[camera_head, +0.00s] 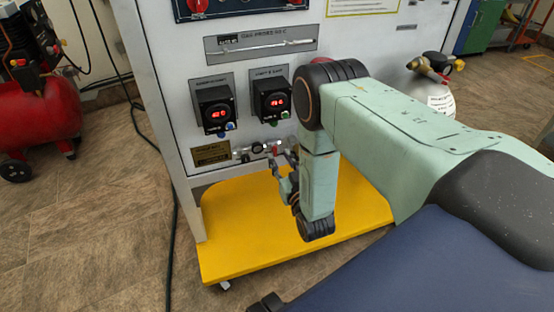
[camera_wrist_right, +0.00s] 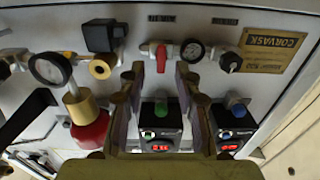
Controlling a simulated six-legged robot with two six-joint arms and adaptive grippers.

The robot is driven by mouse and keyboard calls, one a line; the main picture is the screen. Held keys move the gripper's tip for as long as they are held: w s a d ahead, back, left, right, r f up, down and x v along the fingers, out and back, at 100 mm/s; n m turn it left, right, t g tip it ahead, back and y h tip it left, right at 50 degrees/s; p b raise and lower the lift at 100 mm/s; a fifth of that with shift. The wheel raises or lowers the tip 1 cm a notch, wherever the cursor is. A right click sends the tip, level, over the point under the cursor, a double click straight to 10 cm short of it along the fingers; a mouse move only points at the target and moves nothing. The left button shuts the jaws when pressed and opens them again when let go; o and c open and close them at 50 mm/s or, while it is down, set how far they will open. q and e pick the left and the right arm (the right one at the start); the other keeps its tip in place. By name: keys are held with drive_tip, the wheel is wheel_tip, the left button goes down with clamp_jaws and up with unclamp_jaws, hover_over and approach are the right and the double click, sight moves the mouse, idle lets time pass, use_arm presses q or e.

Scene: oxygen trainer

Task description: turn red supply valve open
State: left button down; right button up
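The red valve handle (camera_wrist_right: 162,57) sits on a short pipe run on the pale panel, between the black solenoid block and a small gauge. In the head view a bit of its red (camera_head: 276,150) shows just beyond my right gripper (camera_head: 283,168). My right gripper also shows in the wrist view (camera_wrist_right: 159,73), its two fingers apart with the red handle between and slightly beyond their tips. Whether either finger touches the handle I cannot tell. My left gripper is not in view.
Beside the valve are a round gauge (camera_wrist_right: 193,51), a black knob (camera_wrist_right: 230,61) and a brass plate (camera_wrist_right: 272,48). Two black display units (camera_head: 215,108) are above it in the head view. A yellow base (camera_head: 235,245) juts out below. A red compressor (camera_head: 50,115) stands left.

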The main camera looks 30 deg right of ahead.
sight(275, 151)
drive_tip(key=shift+b+x, duration=0.3)
drive_tip(key=shift+x, duration=0.9)
drive_tip(key=shift+a, duration=0.1)
clamp_jaws()
